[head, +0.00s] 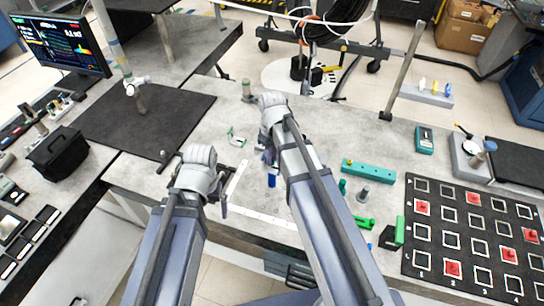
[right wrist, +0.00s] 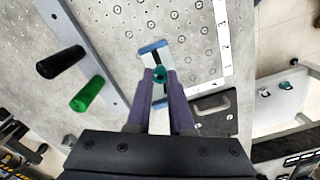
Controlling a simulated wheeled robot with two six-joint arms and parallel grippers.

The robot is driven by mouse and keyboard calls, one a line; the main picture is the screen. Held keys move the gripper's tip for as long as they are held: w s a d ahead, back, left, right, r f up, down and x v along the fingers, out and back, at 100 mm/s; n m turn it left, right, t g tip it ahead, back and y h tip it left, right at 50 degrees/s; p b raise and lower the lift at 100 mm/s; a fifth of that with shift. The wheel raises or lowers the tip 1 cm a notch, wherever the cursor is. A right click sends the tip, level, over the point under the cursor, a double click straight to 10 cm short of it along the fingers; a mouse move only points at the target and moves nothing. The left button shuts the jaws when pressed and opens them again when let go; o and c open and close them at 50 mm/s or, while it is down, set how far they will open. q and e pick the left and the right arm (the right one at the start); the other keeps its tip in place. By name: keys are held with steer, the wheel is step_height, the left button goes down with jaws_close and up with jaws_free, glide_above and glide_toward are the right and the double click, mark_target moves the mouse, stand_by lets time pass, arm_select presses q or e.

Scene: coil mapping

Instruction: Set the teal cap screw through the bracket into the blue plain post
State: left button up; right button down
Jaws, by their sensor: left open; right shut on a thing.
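My right gripper (right wrist: 159,82) is shut on the teal cap screw (right wrist: 159,73), whose round head shows between the purple fingertips in the right wrist view. Below it is a pale plate with blue ends (right wrist: 153,47), which looks like the bracket; the fingers hide its middle. I cannot tell whether the screw touches it. In the head view, my right gripper (head: 268,156) points down over the grey table, just above a blue upright piece (head: 272,181), possibly the blue plain post. My left gripper (head: 223,207) is open, low at the left near the white strip.
A white numbered strip (right wrist: 222,45) borders the work area. A black cylinder (right wrist: 60,62) and a green cylinder (right wrist: 88,94) are at a grey rail. A teal block (head: 368,171) and green parts (head: 364,223) lie right of my right arm. A black grid board (head: 480,235) is farther right.

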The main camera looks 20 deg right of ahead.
steer(key=shift+f+b, duration=0.65)
steer(key=shift+f, duration=0.1)
stand_by(0.6)
steer(key=m, duration=0.5)
steer(key=c, duration=0.7)
jaws_free()
steer(key=shift+r, duration=0.2)
step_height(320, 180, up, 8)
steer(key=p, duration=0.8)
steer(key=shift+f, duration=0.2)
steer(key=s+a+f+n+b, duration=0.1)
steer(key=s+a, duration=0.2)
steer(key=s, duration=0.1)
steer(key=s+a+f+n+b, duration=0.1)
steer(key=s+a+f+b, duration=0.1)
steer(key=s+a, duration=0.2)
steer(key=s+a+f+n+h+b, duration=0.1)
steer(key=s+a, duration=0.2)
steer(key=s, duration=0.3)
steer(key=shift+s+a+f+b, duration=0.15)
steer(key=shift+a+f+b, duration=0.15)
steer(key=shift+b, duration=0.1)
